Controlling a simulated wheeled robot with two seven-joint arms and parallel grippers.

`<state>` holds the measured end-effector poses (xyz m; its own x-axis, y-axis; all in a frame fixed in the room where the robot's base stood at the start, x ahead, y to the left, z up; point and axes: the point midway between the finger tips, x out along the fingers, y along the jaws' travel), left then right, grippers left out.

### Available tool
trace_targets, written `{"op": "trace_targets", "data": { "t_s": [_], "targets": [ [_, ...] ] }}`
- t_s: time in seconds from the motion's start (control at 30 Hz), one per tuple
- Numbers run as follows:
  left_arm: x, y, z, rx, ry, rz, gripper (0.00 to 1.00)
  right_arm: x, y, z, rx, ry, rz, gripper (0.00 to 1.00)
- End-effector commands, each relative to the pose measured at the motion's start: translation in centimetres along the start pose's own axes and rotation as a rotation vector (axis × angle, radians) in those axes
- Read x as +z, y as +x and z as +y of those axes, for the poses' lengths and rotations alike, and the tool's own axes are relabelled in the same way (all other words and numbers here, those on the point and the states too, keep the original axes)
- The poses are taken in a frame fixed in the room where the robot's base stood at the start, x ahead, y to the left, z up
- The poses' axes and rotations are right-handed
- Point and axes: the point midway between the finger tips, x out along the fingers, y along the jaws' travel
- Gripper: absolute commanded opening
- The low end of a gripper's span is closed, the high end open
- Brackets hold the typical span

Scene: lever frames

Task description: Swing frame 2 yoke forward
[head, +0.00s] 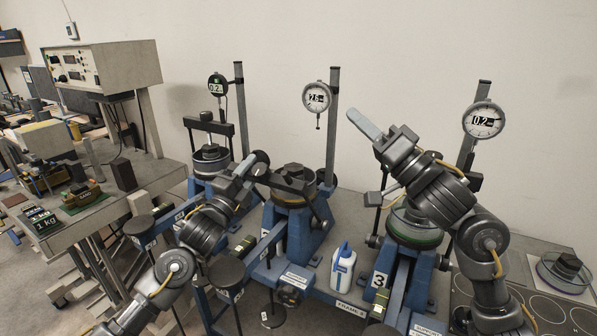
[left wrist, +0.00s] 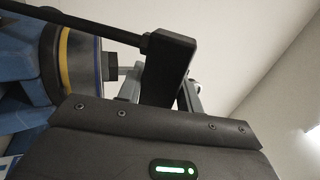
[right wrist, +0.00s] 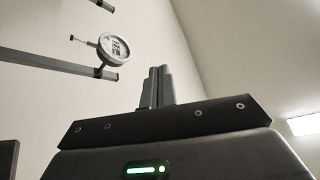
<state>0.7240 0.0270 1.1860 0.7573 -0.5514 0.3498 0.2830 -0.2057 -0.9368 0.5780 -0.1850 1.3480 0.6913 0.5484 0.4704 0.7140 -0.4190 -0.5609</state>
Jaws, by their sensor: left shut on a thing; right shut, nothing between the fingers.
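Frame 2 (head: 300,235) is the blue middle lever frame. Its dark yoke (head: 290,182) lies low and tilted over the round cell. My left gripper (head: 248,166) is at the left end of this yoke. In the left wrist view, the yoke's black bar (left wrist: 168,65), with a thin rod running left, is between the left fingers (left wrist: 188,98). The fingers are shut on it and partly hidden behind it. My right gripper (head: 365,125) is raised in front of the wall, left of frame 3's dial. Its fingers (right wrist: 157,88) are shut together and empty.
Frame 1's yoke (head: 208,127) stands upright at the left. Frame 3 (head: 412,232) stands at the right, below my right arm. Dial gauges (head: 317,97) hang on posts behind. A white bottle (head: 342,268) stands between frames 2 and 3. Hanging weights (head: 228,272) are at the front left.

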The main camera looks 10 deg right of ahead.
Motion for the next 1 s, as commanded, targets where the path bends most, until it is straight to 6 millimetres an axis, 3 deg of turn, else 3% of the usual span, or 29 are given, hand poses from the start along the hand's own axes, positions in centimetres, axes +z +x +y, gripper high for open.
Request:
{"op": "trace_targets", "data": {
  "t_s": [0.03,0.1,0.2,0.33,0.53,0.73,1.0],
  "targets": [
    [0.2,0.0,-0.2,-0.004,0.0,-0.005,0.0,2.4,-0.9,1.1,0.048,0.072,-0.052,0.0],
    [0.2,0.1,-0.2,-0.004,0.0,-0.005,0.0,5.1,-2.0,2.3,0.111,0.159,-0.109,0.0],
    [0.2,0.1,-0.2,-0.004,0.0,-0.005,0.0,7.7,-3.3,3.4,0.179,0.245,-0.159,0.0],
    [0.2,0.1,-0.2,-0.004,0.0,-0.005,0.0,9.4,-4.2,4.2,0.227,0.301,-0.189,0.0],
    [0.2,0.0,-0.2,-0.004,0.0,-0.005,0.0,9.8,-4.3,4.4,0.239,0.316,-0.195,0.0],
    [0.2,0.0,-0.2,-0.004,0.0,-0.005,0.0,10.2,-2.2,4.7,0.236,0.318,-0.194,0.0],
    [0.2,0.0,-0.2,-0.004,0.0,-0.004,0.0,11.5,3.1,5.8,0.236,0.319,-0.195,0.0]
  ]
}}
